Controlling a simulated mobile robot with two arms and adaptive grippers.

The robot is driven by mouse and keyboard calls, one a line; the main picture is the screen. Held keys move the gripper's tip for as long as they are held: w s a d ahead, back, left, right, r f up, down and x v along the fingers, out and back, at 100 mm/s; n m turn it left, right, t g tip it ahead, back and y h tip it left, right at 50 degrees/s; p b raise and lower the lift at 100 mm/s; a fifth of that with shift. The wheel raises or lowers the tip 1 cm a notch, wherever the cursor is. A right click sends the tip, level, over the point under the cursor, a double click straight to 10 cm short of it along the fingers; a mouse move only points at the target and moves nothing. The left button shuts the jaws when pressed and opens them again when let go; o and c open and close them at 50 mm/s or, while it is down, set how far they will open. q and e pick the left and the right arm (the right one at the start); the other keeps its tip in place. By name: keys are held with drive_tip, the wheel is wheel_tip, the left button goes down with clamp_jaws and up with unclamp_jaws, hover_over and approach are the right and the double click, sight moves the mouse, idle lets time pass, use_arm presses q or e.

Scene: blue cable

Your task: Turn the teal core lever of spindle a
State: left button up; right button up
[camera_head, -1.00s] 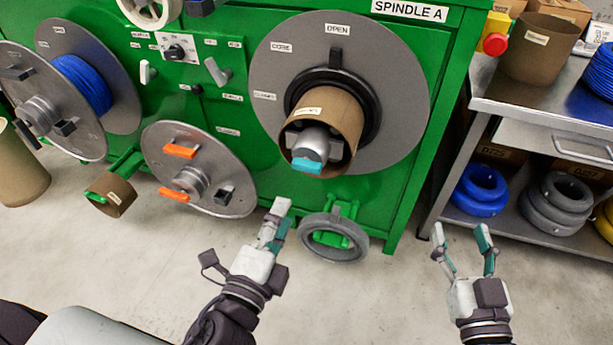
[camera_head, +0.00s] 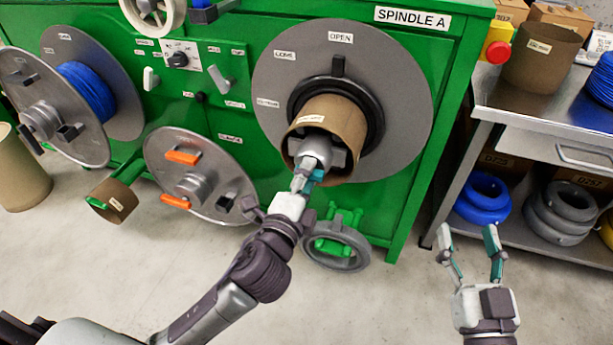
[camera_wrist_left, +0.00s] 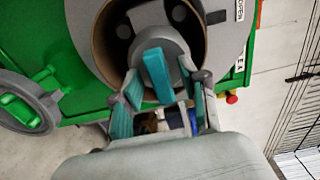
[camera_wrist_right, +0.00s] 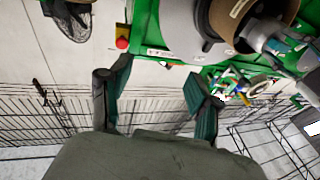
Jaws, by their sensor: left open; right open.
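Spindle A is the grey disc (camera_head: 400,110) on the green machine, with a brown cardboard core (camera_head: 340,118) around its metal hub (camera_head: 318,151). The teal core lever (camera_wrist_left: 157,76) sticks out from the hub's front in the left wrist view. In the head view my gripper mostly hides it. My left gripper (camera_head: 309,172) is open at the lever. In the left wrist view its fingers (camera_wrist_left: 160,103) stand on either side of the lever, with gaps; contact is not clear. My right gripper (camera_head: 468,240) is open and empty, out in front of the steel bench.
A grey ring with a green handle (camera_head: 336,246) sits low below the spindle. A disc with orange levers (camera_head: 182,158) stands to the left. The steel bench (camera_head: 560,145) and a red stop button (camera_head: 497,51) are at the right.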

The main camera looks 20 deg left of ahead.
use_arm(q)
clamp_jaws()
